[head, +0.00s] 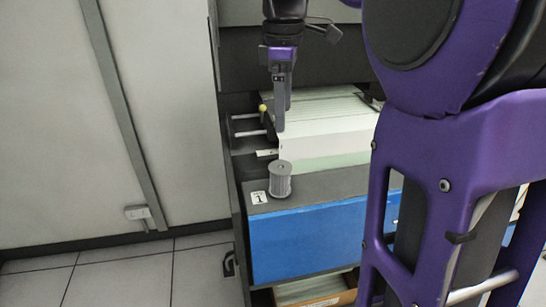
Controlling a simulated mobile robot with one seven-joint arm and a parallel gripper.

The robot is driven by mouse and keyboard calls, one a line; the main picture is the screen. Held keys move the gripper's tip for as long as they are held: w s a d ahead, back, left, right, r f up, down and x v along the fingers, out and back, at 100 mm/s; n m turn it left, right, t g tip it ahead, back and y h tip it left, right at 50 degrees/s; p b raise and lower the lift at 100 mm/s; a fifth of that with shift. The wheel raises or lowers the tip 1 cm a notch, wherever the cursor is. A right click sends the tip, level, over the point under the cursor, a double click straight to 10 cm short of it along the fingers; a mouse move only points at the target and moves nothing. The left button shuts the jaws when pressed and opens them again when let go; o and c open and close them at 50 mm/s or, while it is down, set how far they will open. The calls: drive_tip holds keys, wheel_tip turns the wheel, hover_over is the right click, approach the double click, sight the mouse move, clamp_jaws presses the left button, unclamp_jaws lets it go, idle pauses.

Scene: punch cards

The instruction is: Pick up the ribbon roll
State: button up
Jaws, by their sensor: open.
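The ribbon roll (280,180) is a small grey ribbed spool. It stands upright on the dark top of the blue-fronted cabinet, near its left front corner. My gripper (280,122) points down above and behind the roll, in front of the white card stack. It is open and empty, apart from the roll. One finger largely hides the other from this side, so the gap between them barely shows.
A stack of white cards (325,138) lies behind the roll, with metal rods to its left. A small label marked 1 (259,197) is beside the roll. A box (318,291) sits low underneath. My purple arm hides the right side.

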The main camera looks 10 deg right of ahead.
sight(281, 167)
wheel_tip(281, 167, down, 12)
drive_tip(key=shift+r+b, duration=0.25)
drive_tip(key=shift+b, duration=1)
drive_tip(key=shift+w+a+f+b, duration=0.1)
drive_tip(key=shift+f+b, duration=0.15)
drive_tip(key=shift+f, duration=1.15)
drive_tip(key=shift+w+f+b, duration=0.1)
drive_tip(key=shift+f+b, duration=0.15)
drive_tip(key=shift+f, duration=1.15)
clamp_jaws()
